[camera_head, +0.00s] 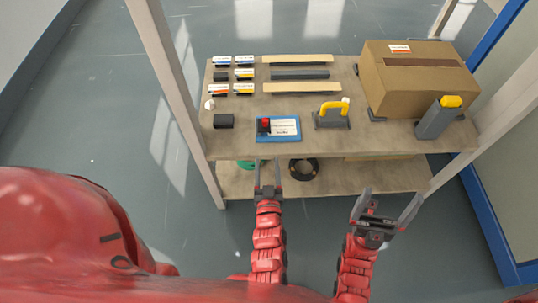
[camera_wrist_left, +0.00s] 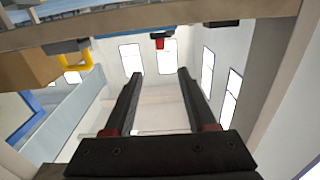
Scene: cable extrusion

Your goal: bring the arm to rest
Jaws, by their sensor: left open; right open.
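My left gripper (camera_head: 267,176) is open and empty in the head view, in front of the shelf's near edge. Its two dark fingers also show apart in the left wrist view (camera_wrist_left: 155,78), with nothing between them. My right gripper (camera_head: 383,200) is open and empty, further right and in front of the shelf. Both red arms reach up from the bottom of the head view.
The shelf top (camera_head: 235,142) holds a blue tray with a label (camera_head: 285,129), a yellow-handled tool (camera_head: 333,113), a cardboard box (camera_head: 420,80) and small labelled boxes (camera_head: 244,73). A black ring (camera_head: 303,169) lies on the lower shelf. Posts (camera_head: 175,90) flank the shelf.

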